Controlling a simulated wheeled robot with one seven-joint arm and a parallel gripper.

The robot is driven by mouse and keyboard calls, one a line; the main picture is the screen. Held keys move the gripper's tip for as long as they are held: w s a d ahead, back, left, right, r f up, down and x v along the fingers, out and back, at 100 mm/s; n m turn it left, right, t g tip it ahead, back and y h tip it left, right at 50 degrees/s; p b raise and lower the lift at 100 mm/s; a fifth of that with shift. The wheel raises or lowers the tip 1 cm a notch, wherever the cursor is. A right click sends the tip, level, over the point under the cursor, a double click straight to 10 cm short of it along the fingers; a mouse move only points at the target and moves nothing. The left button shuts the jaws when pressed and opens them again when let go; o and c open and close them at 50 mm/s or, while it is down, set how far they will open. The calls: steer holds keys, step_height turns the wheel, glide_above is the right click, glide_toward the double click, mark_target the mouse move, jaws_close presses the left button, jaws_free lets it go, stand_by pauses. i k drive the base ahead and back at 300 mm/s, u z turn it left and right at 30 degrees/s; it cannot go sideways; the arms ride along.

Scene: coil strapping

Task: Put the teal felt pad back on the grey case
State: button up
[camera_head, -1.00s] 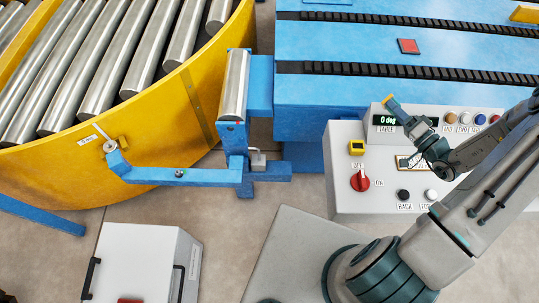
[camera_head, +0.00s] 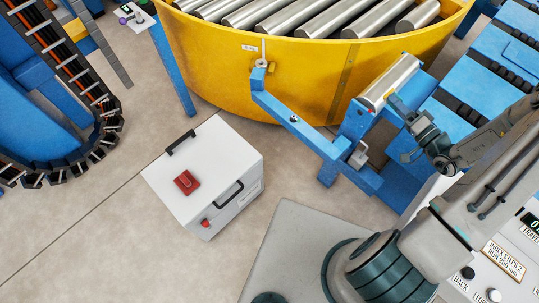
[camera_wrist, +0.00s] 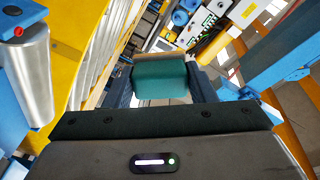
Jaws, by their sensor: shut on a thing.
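My gripper (camera_wrist: 160,82) is shut on the teal felt pad (camera_wrist: 160,78), which shows between its two dark fingers in the wrist view. A tan strip shows along the pad's far edge. In the head view my gripper (camera_head: 396,103) is at the right, over or near the blue frame beside the steel roller, and the pad is hard to make out there. The grey case (camera_head: 226,160) stands on the floor left of centre, well apart from my gripper. Its pale top carries a black handle and a red block (camera_head: 187,182).
A yellow curved roller conveyor (camera_head: 300,75) lies behind the case. A blue bracket arm (camera_head: 300,125) with a steel roller (camera_head: 390,82) stands between the case and my gripper. A cable chain (camera_head: 105,130) is at the left. Bare floor surrounds the case.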

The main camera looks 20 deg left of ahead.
mark_target(221, 154)
steer(key=u, duration=0.25)
steer(key=i, duration=0.55)
steer(key=u, duration=2.05)
steer(key=i, duration=0.5)
steer(key=z, duration=0.05)
